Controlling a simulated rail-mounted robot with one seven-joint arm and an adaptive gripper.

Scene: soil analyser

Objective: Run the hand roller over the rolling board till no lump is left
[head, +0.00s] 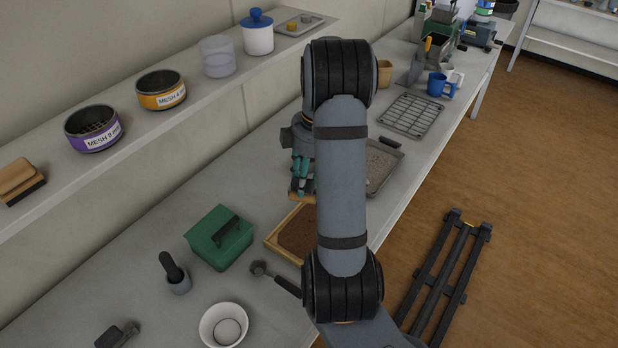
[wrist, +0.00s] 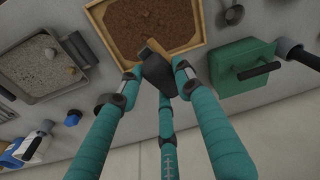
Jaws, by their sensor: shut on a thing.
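The rolling board is a wooden-framed tray (head: 275,238) of brown soil on the bench, partly hidden by my arm in the head view. It also shows at the top of the wrist view (wrist: 203,32). My gripper (head: 303,188) has its teal fingers shut on a dark handle with a pale wooden part, which I take for the hand roller (wrist: 158,66). In the wrist view the roller overlaps the board's near edge. I cannot tell whether it touches the board.
A green box (head: 220,237) with a black handle stands left of the board. A scoop (head: 262,269), white bowl (head: 223,325) and pestle cup (head: 178,282) lie nearby. A gravel tray (head: 382,167) and wire rack (head: 411,115) are beyond. A shelf (head: 135,135) runs along the wall.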

